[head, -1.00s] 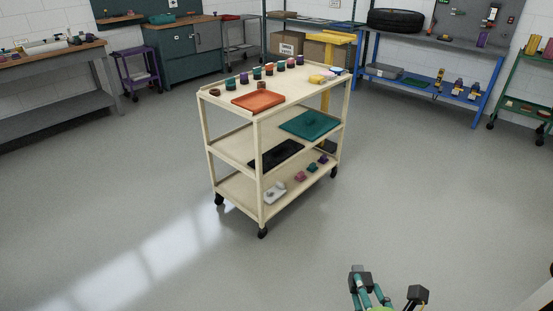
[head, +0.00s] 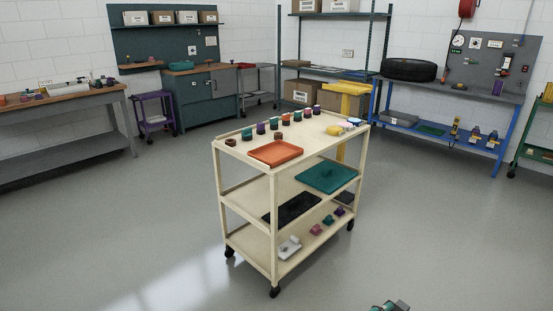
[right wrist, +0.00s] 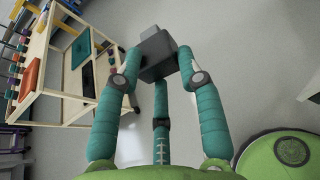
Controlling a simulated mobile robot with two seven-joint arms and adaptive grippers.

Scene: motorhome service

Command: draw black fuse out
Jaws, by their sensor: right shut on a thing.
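My right gripper (right wrist: 158,72) is shut on a dark grey, blocky piece with a smaller raised part on top, seen in the right wrist view. It looks like the black fuse (right wrist: 157,50), though no label shows. The piece is held in the air between the teal fingers, with grey floor behind it. In the head view only a tip of my right gripper (head: 390,307) shows at the bottom edge, right of the middle. My left gripper is not in view. No fuse socket can be made out.
A cream cart (head: 248,209) stands ahead, with an orange tray (head: 275,152), a teal tray (head: 327,176), a black tray (head: 292,208) and small parts. A blue bench (head: 447,141) stands at the back right, a grey bench (head: 62,116) at the left. Floor around the cart is clear.

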